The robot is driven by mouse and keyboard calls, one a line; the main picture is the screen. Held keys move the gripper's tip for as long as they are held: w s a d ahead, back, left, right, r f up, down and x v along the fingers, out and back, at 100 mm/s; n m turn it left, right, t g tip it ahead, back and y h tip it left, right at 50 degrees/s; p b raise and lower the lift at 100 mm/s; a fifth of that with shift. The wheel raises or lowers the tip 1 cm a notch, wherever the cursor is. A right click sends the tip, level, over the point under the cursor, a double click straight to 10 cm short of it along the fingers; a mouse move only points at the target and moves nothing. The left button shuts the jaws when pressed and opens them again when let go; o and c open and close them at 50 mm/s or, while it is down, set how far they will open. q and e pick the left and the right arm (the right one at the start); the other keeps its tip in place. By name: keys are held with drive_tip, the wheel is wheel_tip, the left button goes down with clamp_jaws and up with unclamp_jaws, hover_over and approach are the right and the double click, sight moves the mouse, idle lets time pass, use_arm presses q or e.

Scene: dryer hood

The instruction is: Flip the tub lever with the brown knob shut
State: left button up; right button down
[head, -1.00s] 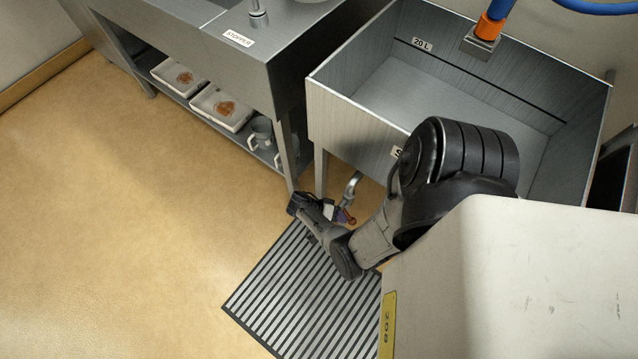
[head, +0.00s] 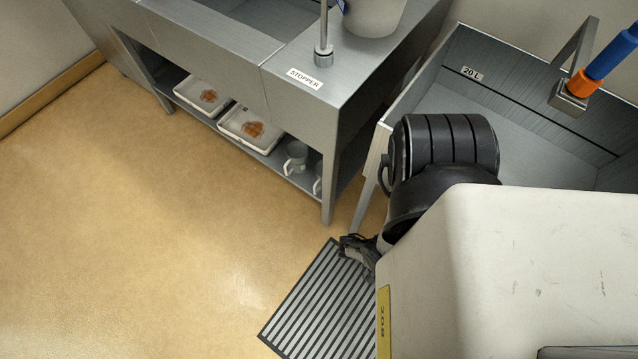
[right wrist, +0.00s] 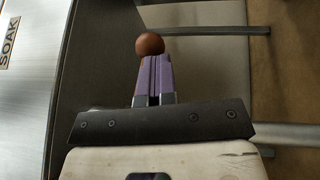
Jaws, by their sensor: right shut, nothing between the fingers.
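The brown knob (right wrist: 150,44) shows in the right wrist view at the tips of my right gripper (right wrist: 154,60). Its purple fingers are shut with nothing between them. The knob looks very near or against the tips; I cannot tell if they touch. The lever's arm is mostly hidden behind the fingers, so its angle is unclear. The steel tub (head: 505,105) stands at the right in the head view, and its front wall with the SOAK label (right wrist: 9,42) is at the left of the right wrist view. In the head view, my arm hides the lever and right fingers. My left gripper is not in view.
A steel bench (head: 330,85) with a STOPPER label stands left of the tub, with trays (head: 250,130) and mugs (head: 296,157) on its lower shelf. A slatted floor grate (head: 325,305) lies in front. A blue and orange hose (head: 595,70) hangs over the tub. The left floor is open.

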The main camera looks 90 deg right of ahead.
drive_tip(key=shift+s+a+r+g, duration=0.15)
drive_tip(key=shift+s+r+g, duration=0.05)
drive_tip(key=shift+s+g, duration=0.1)
idle(0.4)
drive_tip(key=w+f+b, duration=0.7)
drive_tip(key=w, duration=0.3)
drive_tip(key=shift+f, duration=0.25)
drive_tip(key=shift+w, duration=0.1)
idle(0.4)
drive_tip(key=shift+n, duration=0.3)
